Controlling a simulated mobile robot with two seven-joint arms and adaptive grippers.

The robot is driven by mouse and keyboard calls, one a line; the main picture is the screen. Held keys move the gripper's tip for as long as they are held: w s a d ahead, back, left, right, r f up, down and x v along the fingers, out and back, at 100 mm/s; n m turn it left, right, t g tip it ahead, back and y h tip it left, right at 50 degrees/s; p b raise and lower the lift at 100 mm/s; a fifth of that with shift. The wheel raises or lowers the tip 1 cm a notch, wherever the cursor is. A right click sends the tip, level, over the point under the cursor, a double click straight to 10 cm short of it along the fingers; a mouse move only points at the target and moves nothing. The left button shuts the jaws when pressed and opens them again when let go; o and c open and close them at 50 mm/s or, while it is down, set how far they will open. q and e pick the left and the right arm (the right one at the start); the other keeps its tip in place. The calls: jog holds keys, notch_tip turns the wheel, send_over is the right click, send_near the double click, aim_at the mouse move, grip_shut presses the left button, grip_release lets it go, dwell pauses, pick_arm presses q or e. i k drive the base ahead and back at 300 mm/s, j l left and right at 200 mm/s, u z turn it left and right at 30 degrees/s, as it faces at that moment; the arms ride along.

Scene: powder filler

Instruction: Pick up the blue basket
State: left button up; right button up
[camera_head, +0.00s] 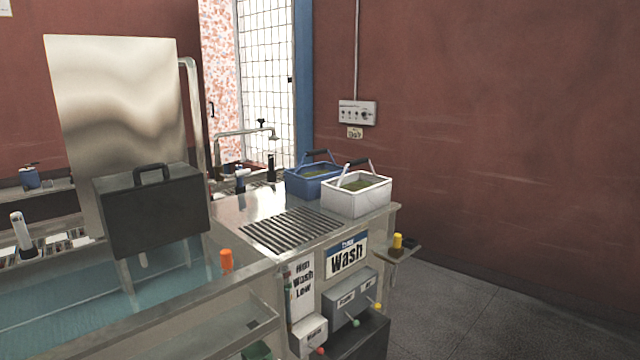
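A blue basket (299,187) with a dark handle grip stands on the metal counter, near its back right part. It holds something green. A white basket (357,203) with a similar handle and green contents stands in front of it and to the right, covering part of its right side. I see no gripper in the head view, and nothing is holding either basket.
The metal counter (228,206) has a slotted drain (290,231) left of the white basket. A black case (152,211) hangs over a water-filled tank (60,300) at the left. A faucet (245,134) stands behind. Grey floor (480,310) is clear at the right.

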aim_at(303, 183)
jog(key=i+l+z, duration=0.25)
jog(key=i+l, duration=0.15)
jog(key=i+l+z, duration=0.3)
jog(key=i, duration=0.3)
jog(key=i+l+z, duration=0.1)
jog(key=i+z, duration=0.15)
jog(key=i, duration=0.25)
jog(key=i+z, duration=0.3)
jog(key=i, duration=1.05)
jog(key=i+l+u, duration=0.1)
jog(key=i, duration=0.7)
jog(key=i+u, duration=0.35)
jog(key=i+l+u, duration=0.1)
jog(key=i+u, duration=0.25)
jog(key=i+l+u, duration=0.35)
jog(key=i, duration=0.15)
jog(key=i+l+u, duration=0.1)
jog(key=i+u, duration=0.15)
jog(key=u, duration=0.15)
jog(key=i+l+u, duration=0.15)
jog(key=u, duration=0.3)
jog(key=i+l+u, duration=0.25)
jog(key=u, duration=0.15)
